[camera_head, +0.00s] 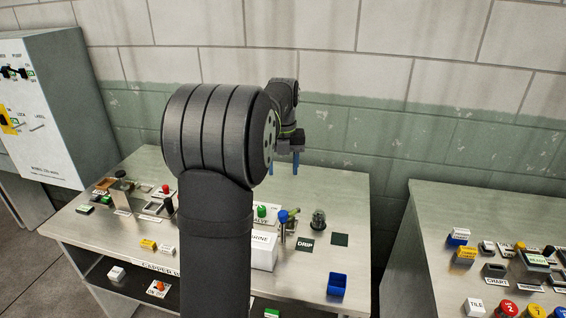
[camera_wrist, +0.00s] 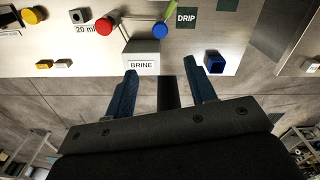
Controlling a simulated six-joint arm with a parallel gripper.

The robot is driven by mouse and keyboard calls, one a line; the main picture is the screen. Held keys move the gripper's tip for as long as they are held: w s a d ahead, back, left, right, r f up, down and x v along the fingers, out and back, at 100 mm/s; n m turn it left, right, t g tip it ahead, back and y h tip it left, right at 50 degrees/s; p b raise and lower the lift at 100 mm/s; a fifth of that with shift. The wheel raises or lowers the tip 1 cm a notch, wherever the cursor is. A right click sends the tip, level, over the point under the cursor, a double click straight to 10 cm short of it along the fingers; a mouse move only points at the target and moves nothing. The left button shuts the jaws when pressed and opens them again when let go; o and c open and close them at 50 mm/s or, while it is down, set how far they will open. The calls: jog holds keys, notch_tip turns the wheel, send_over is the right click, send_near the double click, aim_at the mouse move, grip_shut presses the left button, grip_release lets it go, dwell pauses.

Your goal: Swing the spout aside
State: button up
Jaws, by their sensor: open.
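A blue-knobbed post (camera_head: 283,217) stands beside the white BRINE box (camera_head: 263,252) on the steel bench; its blue knob also shows in the wrist view (camera_wrist: 160,31), with a thin green part running up from it. I cannot tell for certain which part is the spout. A dark DRIP plate (camera_head: 306,245) lies to the right, also seen in the wrist view (camera_wrist: 186,17). My gripper (camera_head: 283,168) is open and empty, above the back of the bench. In the wrist view its blue fingers (camera_wrist: 160,72) are apart, with nothing between them.
A clear dark-based jar (camera_head: 318,221) and a green knob (camera_head: 262,211) stand near the post. A blue cup (camera_head: 337,284) sits at front right. Another control bench (camera_head: 420,235) is to the right, a grey cabinet (camera_head: 80,100) to the left. My arm hides the bench's middle.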

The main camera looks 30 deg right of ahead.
jog(key=shift+r, duration=0.6)
